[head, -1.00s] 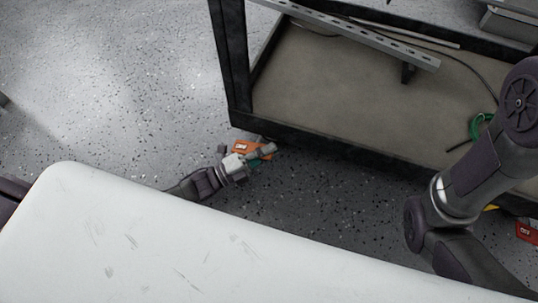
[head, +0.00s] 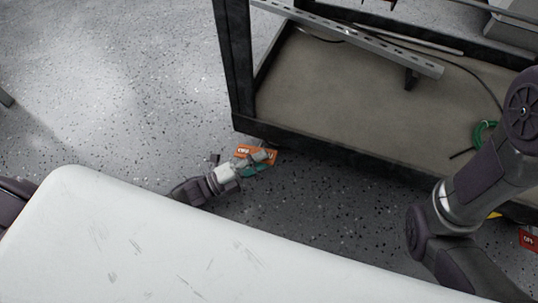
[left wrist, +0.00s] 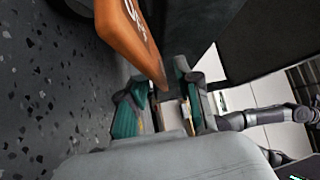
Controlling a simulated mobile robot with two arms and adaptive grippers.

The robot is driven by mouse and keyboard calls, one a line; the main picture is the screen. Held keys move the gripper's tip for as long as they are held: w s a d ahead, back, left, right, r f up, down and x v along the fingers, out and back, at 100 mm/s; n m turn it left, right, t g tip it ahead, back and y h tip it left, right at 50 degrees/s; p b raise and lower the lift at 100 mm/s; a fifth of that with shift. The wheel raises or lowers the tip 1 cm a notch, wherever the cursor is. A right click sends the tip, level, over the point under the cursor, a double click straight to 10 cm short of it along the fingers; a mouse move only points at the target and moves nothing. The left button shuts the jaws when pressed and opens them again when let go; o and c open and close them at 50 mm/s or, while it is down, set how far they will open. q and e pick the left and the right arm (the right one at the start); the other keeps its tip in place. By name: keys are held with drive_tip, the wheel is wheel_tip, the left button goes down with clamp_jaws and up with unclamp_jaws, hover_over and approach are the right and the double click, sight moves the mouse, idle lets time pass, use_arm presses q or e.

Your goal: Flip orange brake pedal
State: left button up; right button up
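The orange brake pedal (head: 257,151) is low beside the cart's near left corner, by the floor. In the left wrist view the orange pedal (left wrist: 132,32) enters from the top, its tip close to the fingers. My left gripper (head: 258,163) overlaps the pedal's near side in the head view. In the left wrist view the gripper's teal-padded fingers (left wrist: 163,100) stand apart, with a gap between them. I cannot tell whether they touch the pedal.
A red pedal (head: 528,239) is at the far right. Speckled floor (head: 110,90) at the left is clear.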

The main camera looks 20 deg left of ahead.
use_arm(q)
drive_tip(key=v, duration=0.9)
